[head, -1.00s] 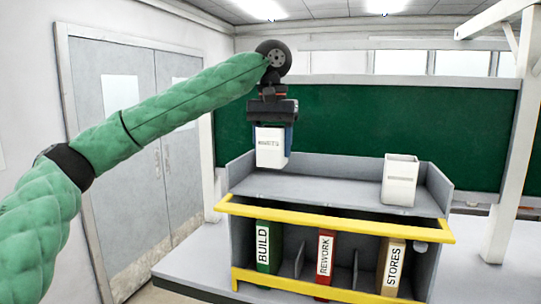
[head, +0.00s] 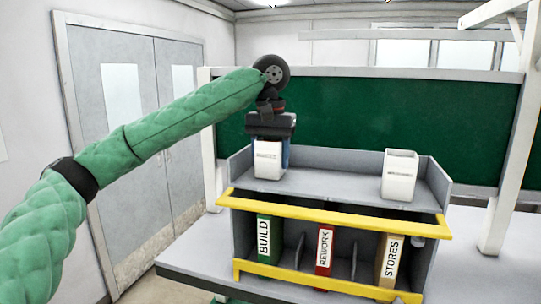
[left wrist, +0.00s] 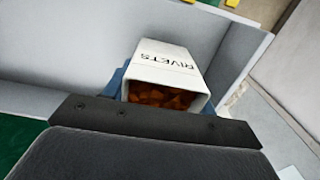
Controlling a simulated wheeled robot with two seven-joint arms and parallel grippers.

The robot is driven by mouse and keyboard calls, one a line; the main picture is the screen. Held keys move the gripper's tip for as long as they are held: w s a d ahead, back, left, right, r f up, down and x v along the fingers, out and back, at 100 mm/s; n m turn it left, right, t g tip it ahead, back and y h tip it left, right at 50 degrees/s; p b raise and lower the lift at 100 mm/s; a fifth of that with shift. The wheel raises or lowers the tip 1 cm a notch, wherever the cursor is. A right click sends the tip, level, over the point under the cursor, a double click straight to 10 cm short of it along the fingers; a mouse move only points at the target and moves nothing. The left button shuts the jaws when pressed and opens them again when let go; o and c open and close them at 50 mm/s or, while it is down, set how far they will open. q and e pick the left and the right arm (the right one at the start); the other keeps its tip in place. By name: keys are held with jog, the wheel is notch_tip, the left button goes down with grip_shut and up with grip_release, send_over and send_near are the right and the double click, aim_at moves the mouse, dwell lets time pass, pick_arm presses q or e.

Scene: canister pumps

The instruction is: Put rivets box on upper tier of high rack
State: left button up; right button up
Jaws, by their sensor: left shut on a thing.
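The white rivets box (head: 268,160) is upright in my left gripper (head: 270,150), at the left end of the rack's upper tier. In the left wrist view the rivets box (left wrist: 166,70) shows its RIVETS label and brown pieces inside. My left gripper is shut on it, and a blue finger shows beside it. The box's bottom is at or just above the tier floor; I cannot tell whether it touches. The high rack (head: 330,186) is grey with a yellow front rail. My right gripper is not in view.
Another white box (head: 399,176) stands at the right of the upper tier, with bare tier between the two. Below are green BUILD (head: 264,240), red REWORK (head: 324,248) and tan STORES (head: 391,258) binders. A yellow rail (head: 330,214) crosses the rack's front.

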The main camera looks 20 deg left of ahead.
pick_arm(q)
jog(key=shift+f, duration=0.15)
jog(key=o, duration=1.2)
jog(key=shift+a, duration=0.1)
jog(key=shift+c, duration=0.2)
jog(key=shift+r, duration=0.2)
